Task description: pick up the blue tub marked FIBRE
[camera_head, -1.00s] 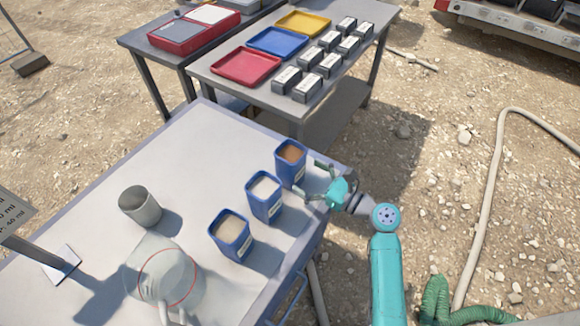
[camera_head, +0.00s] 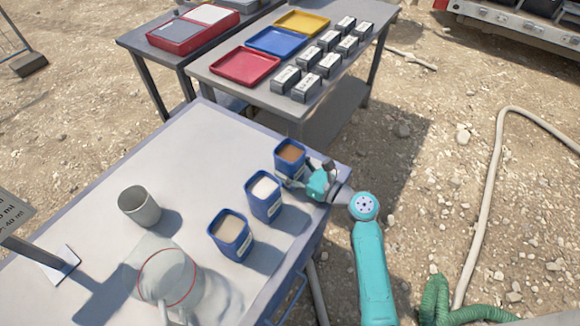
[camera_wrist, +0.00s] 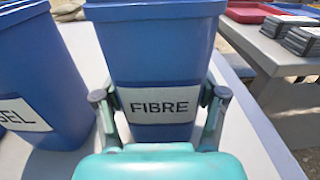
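The blue tub marked FIBRE (camera_wrist: 165,60) stands upright on the near table, the farthest of three blue tubs. It also shows in the head view (camera_head: 288,168), with brown contents. My gripper (camera_head: 284,180) reaches it from the right, low on its body. In the wrist view my gripper (camera_wrist: 160,97) has one finger on each side of the tub, level with the white FIBRE label. The fingers are spread, and the pads are very close to the tub's sides; firm contact is not visible.
A second blue tub (camera_head: 264,205), its label partly cut off in the wrist view, stands beside it. A third tub (camera_head: 230,240), a grey cup (camera_head: 138,212) and a clear jug (camera_head: 170,268) share the table. Another table (camera_head: 225,85) with trays and dark boxes stands behind.

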